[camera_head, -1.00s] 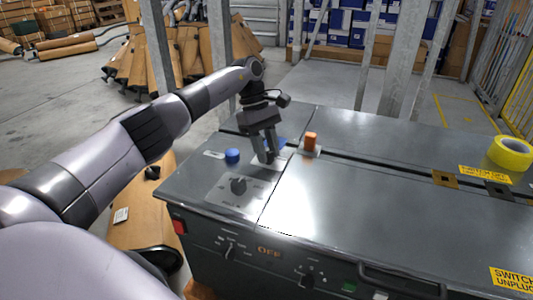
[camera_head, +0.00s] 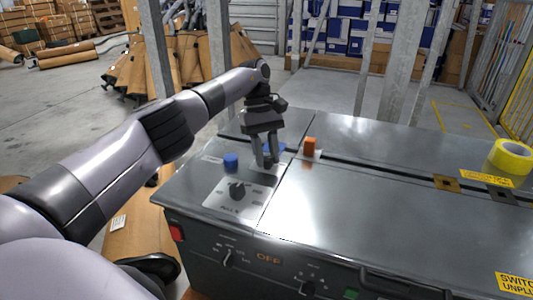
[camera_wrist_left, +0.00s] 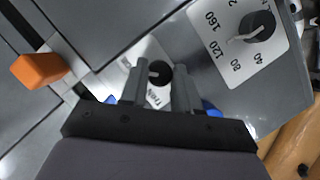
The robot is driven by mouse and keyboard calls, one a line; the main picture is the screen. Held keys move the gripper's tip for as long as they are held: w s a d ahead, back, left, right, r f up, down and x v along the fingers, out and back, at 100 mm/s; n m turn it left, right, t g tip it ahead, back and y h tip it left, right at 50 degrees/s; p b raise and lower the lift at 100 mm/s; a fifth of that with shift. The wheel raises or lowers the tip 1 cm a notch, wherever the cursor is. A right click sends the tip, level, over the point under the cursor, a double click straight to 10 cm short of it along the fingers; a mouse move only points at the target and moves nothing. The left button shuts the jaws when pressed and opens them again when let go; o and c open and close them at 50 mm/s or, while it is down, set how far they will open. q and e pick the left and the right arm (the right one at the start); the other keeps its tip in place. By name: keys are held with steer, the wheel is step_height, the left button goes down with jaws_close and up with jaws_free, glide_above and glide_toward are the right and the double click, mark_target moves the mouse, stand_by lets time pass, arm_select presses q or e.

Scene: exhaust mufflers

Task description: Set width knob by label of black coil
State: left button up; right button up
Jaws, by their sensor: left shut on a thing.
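My left gripper (camera_head: 266,163) points down at the grey machine top. In the left wrist view its fingers (camera_wrist_left: 157,76) are on either side of a small black round piece (camera_wrist_left: 160,71) with a light mark, and are shut on it. A white label (camera_wrist_left: 158,97) with partly hidden lettering shows beside that piece. A black knob (camera_head: 237,190) sits on a white dial plate nearer the front; in the wrist view this knob (camera_wrist_left: 257,26) is ringed by numbers including 40, 80, 120 and 160. I cannot make out a black coil. My right gripper is not in view.
A blue cap (camera_head: 231,161) stands left of the gripper, and an orange block (camera_head: 309,146) to its right. A yellow tape roll (camera_head: 511,157) lies at the far right. The machine's front panel has more knobs and an OFF display (camera_head: 269,259).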

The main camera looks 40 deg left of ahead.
arm_select(q)
steer(key=o, duration=1.1)
steer(key=shift+c, duration=0.2)
steer(key=shift+r, duration=0.55)
step_height(320, 180, up, 12)
steer(key=p, duration=0.4)
step_height(320, 180, up, 5)
steer(key=p, duration=0.4)
glide_above(267, 157)
steer(key=shift+r+p, duration=0.65)
steer(key=shift+r, duration=0.3)
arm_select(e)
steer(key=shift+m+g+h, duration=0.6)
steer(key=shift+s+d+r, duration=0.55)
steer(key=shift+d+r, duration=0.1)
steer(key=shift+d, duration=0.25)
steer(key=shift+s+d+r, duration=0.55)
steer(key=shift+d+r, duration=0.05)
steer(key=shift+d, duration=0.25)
